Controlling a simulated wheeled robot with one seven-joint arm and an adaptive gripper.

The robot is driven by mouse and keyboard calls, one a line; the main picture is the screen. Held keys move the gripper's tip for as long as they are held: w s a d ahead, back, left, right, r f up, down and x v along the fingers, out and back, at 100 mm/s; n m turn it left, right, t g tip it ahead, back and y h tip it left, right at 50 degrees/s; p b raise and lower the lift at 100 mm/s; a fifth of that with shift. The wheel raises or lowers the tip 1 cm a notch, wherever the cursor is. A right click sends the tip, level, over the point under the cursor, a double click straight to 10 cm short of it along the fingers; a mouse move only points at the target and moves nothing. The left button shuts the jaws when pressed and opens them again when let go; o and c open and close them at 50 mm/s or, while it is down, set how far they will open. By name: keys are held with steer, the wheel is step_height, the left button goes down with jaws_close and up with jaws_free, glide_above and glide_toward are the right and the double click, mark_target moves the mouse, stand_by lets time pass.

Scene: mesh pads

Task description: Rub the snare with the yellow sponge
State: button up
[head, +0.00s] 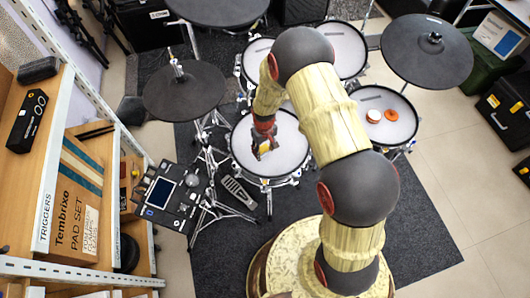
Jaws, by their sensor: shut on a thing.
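The snare (290,160), a drum with a pale mesh head, stands in the middle of the kit. My gripper (264,142) comes down over its head from above, left of the drum's centre. It is shut on the small yellow sponge (259,152), of which only bits show between and below the fingers. The sponge is at or just above the head; from this view I cannot tell whether it touches.
Black cymbal pads (184,91) (427,51) flank the drums. A drum at right (388,116) bears a white and an orange round thing (391,115). A drum module (166,196) and a pedal (239,192) are left of the snare. A shelf with boxes (78,200) lines the left.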

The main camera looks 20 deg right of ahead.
steer(key=shift+w+r+p, duration=0.15)
steer(key=shift+r+p, duration=0.9)
steer(key=shift+r, duration=1.05)
